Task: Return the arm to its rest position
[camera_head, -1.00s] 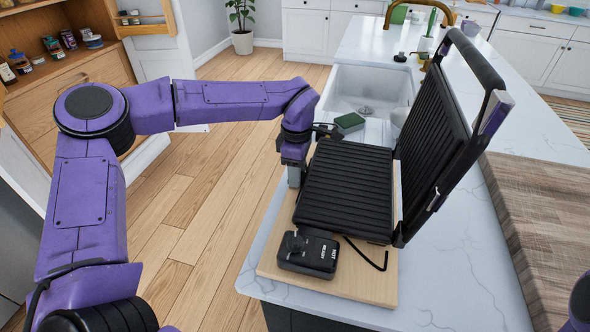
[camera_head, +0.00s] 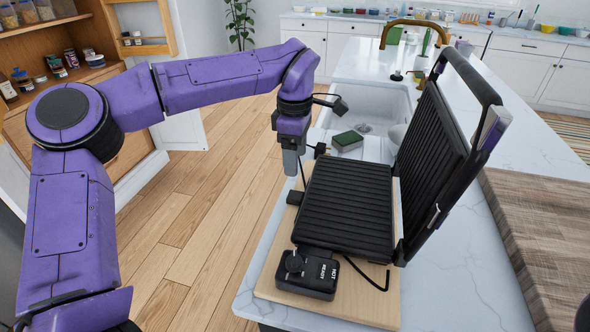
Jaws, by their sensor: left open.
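My left arm is purple and bends in from the left, with its forearm raised and its wrist pointing down. My left gripper (camera_head: 298,180) is open beside the left edge of the grill's lower plate, above the wooden board's left side. Nothing shows between its fingers, though they are small and partly hidden. The black contact grill (camera_head: 344,210) stands open, with its ribbed lid (camera_head: 432,165) tilted up on the right. My right gripper is out of view.
The grill rests on a wooden board (camera_head: 340,306) on the marble island. A green sponge (camera_head: 347,141) lies by the sink (camera_head: 365,100) behind it. A brown butcher-block board (camera_head: 535,225) lies at the right. Open wooden floor is at the left of the island.

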